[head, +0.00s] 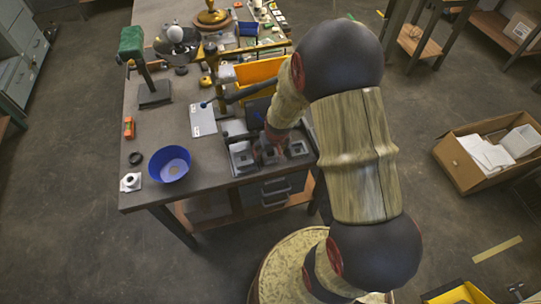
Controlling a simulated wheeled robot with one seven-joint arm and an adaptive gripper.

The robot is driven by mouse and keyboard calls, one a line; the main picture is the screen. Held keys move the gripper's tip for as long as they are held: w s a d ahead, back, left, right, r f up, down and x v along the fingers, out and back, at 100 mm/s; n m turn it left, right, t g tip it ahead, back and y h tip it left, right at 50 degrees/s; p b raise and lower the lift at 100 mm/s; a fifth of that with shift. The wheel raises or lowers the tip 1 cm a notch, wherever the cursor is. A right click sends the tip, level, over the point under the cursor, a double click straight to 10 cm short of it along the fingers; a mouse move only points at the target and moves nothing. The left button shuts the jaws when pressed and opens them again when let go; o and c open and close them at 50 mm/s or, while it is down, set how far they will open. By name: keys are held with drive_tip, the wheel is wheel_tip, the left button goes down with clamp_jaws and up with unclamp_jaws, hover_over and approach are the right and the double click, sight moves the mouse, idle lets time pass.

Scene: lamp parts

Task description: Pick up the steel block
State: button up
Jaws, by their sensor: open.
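Grey metal block-like pieces sit in a row at the front right edge of the workbench (222,190). One grey block (243,157) is just left of my gripper, and another grey block (297,149) is just right of it. I cannot tell for sure which is the steel block. My gripper (268,150) points down among these pieces, open. The fingers are small and dark here, and my arm hides part of the area behind them. I see nothing clearly held.
A blue bowl (170,164), a white fitting (131,182) and an orange item (129,128) lie at the front left. A yellow bin (259,72) and a green-topped stand (150,85) are further back. A cardboard box (460,170) is on the floor.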

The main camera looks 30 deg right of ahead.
drive_tip(key=c, duration=0.4)
drive_tip(key=c, duration=1.3)
